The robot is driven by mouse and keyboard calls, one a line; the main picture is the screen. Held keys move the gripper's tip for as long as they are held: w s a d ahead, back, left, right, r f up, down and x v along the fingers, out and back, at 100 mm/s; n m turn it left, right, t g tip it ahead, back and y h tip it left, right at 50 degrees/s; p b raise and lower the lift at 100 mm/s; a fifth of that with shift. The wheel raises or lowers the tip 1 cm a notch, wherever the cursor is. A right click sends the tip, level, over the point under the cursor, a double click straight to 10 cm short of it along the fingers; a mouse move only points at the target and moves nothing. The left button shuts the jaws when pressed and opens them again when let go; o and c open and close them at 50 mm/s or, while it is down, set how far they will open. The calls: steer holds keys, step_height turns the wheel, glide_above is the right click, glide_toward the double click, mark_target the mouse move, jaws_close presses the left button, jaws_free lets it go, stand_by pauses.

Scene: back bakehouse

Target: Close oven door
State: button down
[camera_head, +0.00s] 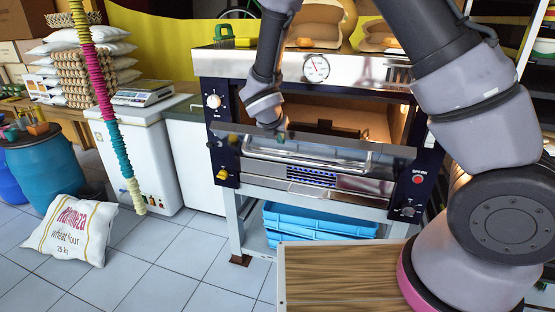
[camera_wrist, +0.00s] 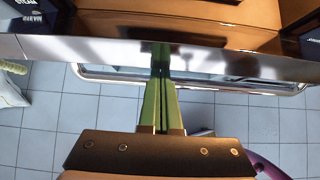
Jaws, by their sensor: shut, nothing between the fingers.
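The oven (camera_head: 316,68) stands ahead with its door (camera_head: 345,148) partly open, tilted outward at the top, and the warm-lit chamber shows above it. The door has a long metal bar handle (camera_head: 320,163) across its front. In the wrist view, the door's shiny edge (camera_wrist: 235,60) and the handle (camera_wrist: 240,86) cross the picture. My gripper (camera_wrist: 161,58) is shut and empty, its green fingers overlapping the door edge and handle. I cannot tell if they touch the door. In the head view my wrist is at the door's upper left, and the fingers are mostly hidden.
Blue crates (camera_head: 315,222) sit on the stand below the oven. A wooden-topped surface (camera_head: 325,275) is in front. A flour sack (camera_head: 70,230) lies on the tiled floor at left, by a white chest (camera_head: 140,150). Free floor shows between sack and stand.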

steer(key=w+d+r, duration=0.1)
steer(key=w+r, duration=0.3)
steer(key=w, duration=0.1)
steer(key=w+d+r, duration=0.1)
steer(key=w+r, duration=0.1)
steer(key=r, duration=0.1)
steer(key=shift+w+d, duration=0.3)
steer(key=w+d+r, duration=0.3)
steer(key=w+r, duration=0.1)
steer(key=w, duration=0.5)
steer(key=shift+w, duration=0.15)
steer(key=shift+a, duration=0.1)
